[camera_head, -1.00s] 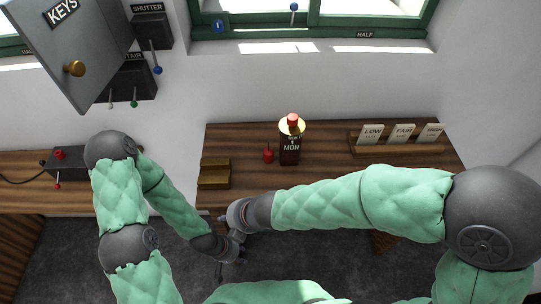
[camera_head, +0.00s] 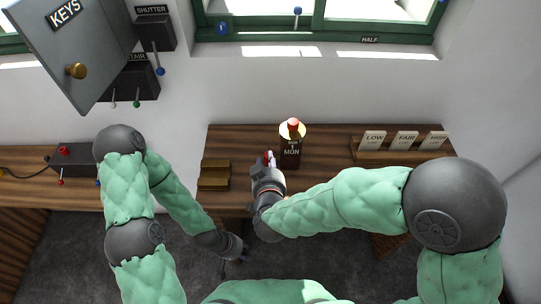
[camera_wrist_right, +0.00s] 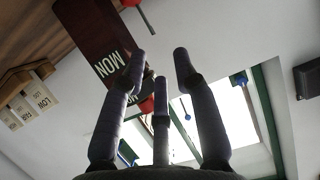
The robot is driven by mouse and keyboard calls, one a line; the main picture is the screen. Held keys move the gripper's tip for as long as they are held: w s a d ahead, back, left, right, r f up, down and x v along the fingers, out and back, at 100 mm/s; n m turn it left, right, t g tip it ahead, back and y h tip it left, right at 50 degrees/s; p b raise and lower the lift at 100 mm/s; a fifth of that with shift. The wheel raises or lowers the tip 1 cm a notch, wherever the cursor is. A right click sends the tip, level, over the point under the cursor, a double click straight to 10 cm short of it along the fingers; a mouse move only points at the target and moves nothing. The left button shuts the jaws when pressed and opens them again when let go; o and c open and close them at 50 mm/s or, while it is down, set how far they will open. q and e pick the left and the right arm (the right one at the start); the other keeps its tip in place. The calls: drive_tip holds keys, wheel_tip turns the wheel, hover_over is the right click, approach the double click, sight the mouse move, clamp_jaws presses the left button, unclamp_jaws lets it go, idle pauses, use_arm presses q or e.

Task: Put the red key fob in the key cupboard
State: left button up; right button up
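The red key fob (camera_head: 267,157) stands on the wooden desk, just left of the dark MON calendar block (camera_head: 290,158). It is partly hidden by my right gripper (camera_head: 268,163). In the right wrist view a red piece with a thin stem (camera_wrist_right: 131,3), apparently the fob, is cut by the top edge, beyond my fingertips. There my right gripper (camera_wrist_right: 160,68) has its fingers spread, with nothing held between them. My left gripper (camera_head: 238,251) hangs low in front of the desk; its fingers are too small to read. The grey key cupboard (camera_head: 70,45) is on the wall at upper left, its brass knob (camera_head: 76,71) showing.
A rack of LOW, FAIR and HIGH cards (camera_head: 402,145) stands at right. Lever boxes (camera_head: 133,83) are beside the cupboard. A dark box (camera_head: 75,158) sits on the left bench.

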drive_tip(key=shift+m+h, duration=0.3)
drive_tip(key=shift+h, duration=0.1)
drive_tip(key=b+x, duration=0.1)
drive_tip(key=x, duration=0.2)
drive_tip(key=b+x, duration=0.1)
drive_tip(key=x, duration=0.3)
drive_tip(key=b+x, duration=0.1)
drive_tip(key=x, duration=0.3)
drive_tip(key=shift+s+d+f+b, duration=0.15)
drive_tip(key=shift+d+f+b, duration=0.05)
drive_tip(key=shift+d+b, duration=0.15)
drive_tip(key=shift+c, duration=0.2)
clamp_jaws()
